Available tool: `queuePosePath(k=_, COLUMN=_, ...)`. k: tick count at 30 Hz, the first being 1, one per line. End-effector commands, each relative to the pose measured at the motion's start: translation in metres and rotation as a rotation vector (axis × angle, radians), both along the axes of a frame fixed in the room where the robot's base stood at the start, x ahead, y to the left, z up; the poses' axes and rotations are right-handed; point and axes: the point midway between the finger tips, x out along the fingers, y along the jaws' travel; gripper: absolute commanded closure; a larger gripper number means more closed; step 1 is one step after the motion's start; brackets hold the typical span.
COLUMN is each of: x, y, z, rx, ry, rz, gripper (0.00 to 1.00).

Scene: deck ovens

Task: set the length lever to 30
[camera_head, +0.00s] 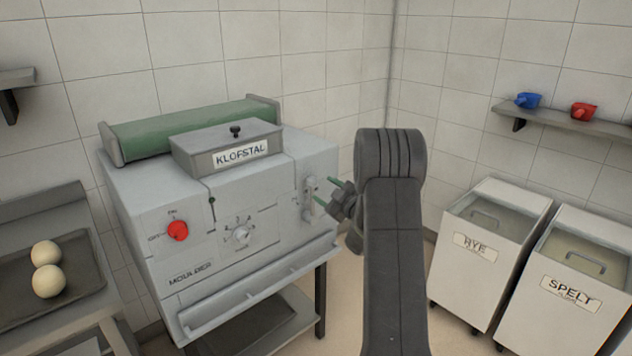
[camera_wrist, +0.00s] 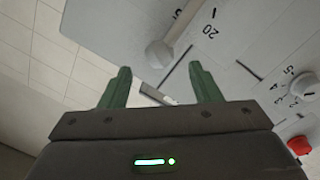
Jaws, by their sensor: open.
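The grey dough moulder (camera_head: 150,195) stands against the tiled wall. In the wrist view a pale round lever knob (camera_wrist: 159,53) sits on an arm over its panel, beside a scale mark 20 (camera_wrist: 210,31). No label naming this lever is readable. My gripper (camera_head: 328,193) is at the right end of the machine's front, close to pale knob-like fittings (camera_head: 308,186). Its green fingers are open and empty in the wrist view (camera_wrist: 160,86), with the knob ahead of the gap between them. I cannot tell how far off it is. My arm hides the area behind it.
The panel also carries a red switch (camera_head: 178,231) and a numbered dial (camera_head: 241,235). A tray with dough balls (camera_head: 47,282) is at left. Flour bins marked RYE (camera_head: 475,248) and SPELT (camera_head: 570,292) stand at right. Blue (camera_head: 528,100) and red (camera_head: 583,111) scoops rest on a shelf.

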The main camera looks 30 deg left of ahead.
Motion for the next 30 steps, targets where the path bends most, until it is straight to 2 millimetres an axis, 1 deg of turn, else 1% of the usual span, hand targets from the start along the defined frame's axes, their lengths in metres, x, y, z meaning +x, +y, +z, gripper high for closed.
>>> queuePosePath(k=1, x=0.005, y=0.010, z=0.002, rx=0.000, ry=0.000, rz=0.001, gripper=0.43)
queuePosePath(k=3, x=0.011, y=0.022, z=0.002, rx=0.001, ry=0.000, rz=0.002, gripper=0.43)
queuePosePath(k=9, x=0.022, y=0.045, z=0.001, rx=0.000, ry=0.001, rz=-0.001, gripper=0.43)
queuePosePath(k=14, x=0.026, y=0.051, z=0.000, rx=0.000, ry=0.001, rz=-0.001, gripper=0.43)
queuePosePath(k=22, x=0.027, y=0.052, z=0.000, rx=0.000, ry=0.001, rz=-0.002, gripper=0.43)
queuePosePath(k=26, x=0.027, y=0.052, z=0.000, rx=0.000, ry=0.001, rz=-0.002, gripper=0.68)
queuePosePath(k=27, x=0.027, y=0.052, z=0.000, rx=0.000, ry=0.001, rz=-0.002, gripper=0.76)
queuePosePath(k=29, x=0.027, y=0.052, z=0.000, rx=0.000, ry=0.001, rz=-0.002, gripper=0.88)
queuePosePath(k=30, x=0.027, y=0.052, z=0.000, rx=0.000, ry=0.001, rz=-0.002, gripper=0.96)
